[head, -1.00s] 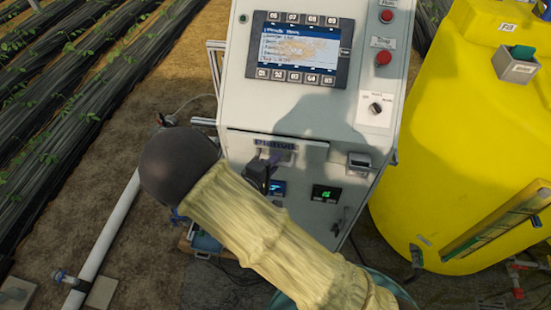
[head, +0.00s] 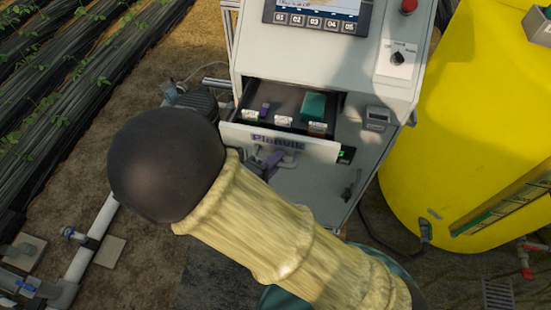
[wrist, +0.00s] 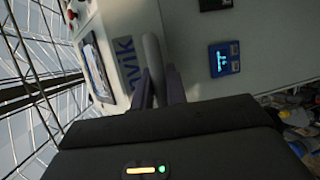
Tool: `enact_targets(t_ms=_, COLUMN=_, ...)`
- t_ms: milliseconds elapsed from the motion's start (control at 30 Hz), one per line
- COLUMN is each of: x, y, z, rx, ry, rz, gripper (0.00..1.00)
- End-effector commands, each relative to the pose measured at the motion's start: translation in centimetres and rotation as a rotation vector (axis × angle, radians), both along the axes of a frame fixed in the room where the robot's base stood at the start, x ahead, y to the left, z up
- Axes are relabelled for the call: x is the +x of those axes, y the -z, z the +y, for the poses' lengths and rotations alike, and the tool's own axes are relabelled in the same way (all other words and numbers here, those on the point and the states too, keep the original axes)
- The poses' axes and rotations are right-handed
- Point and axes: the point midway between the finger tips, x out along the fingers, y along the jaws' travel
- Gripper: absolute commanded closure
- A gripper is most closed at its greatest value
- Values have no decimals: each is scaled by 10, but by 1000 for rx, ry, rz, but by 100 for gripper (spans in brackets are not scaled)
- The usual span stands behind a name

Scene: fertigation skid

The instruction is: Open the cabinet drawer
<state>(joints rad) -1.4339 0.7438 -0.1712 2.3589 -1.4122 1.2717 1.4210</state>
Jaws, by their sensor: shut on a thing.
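The cabinet drawer (head: 322,150) stands pulled out from the pale grey cabinet (head: 345,75), and its dark inside shows in the head view. In it lie a teal box (head: 313,105), a small purple thing (head: 265,109) and several small labelled items. My gripper (wrist: 157,84) is shut on the grey drawer handle (wrist: 153,55) in the wrist view, one finger on each side. In the head view my arm hides much of the area below the drawer front, and only part of my gripper (head: 268,163) shows there.
A yellow tank (head: 470,120) stands close on the cabinet's right. A white pipe (head: 92,232) runs along the ground at left, beside black covered plant rows (head: 80,70). A small panel box (head: 377,117) sits on the cabinet right of the drawer.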

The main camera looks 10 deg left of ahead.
Motion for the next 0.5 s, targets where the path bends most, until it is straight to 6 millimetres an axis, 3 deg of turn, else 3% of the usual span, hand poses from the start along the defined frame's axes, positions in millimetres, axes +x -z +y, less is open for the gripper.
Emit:
enact_targets(t_ms=267, x=1, y=0, z=1, rx=2, ry=-2, rz=2, gripper=100)
enact_targets(t_ms=300, x=1, y=0, z=1, rx=2, ry=-2, rz=2, gripper=80)
enact_targets(t_ms=367, x=1, y=0, z=0, rx=2, ry=-2, rz=2, gripper=68)
enact_targets(t_ms=500, x=0, y=0, z=0, rx=2, ry=-1, rz=1, gripper=64)
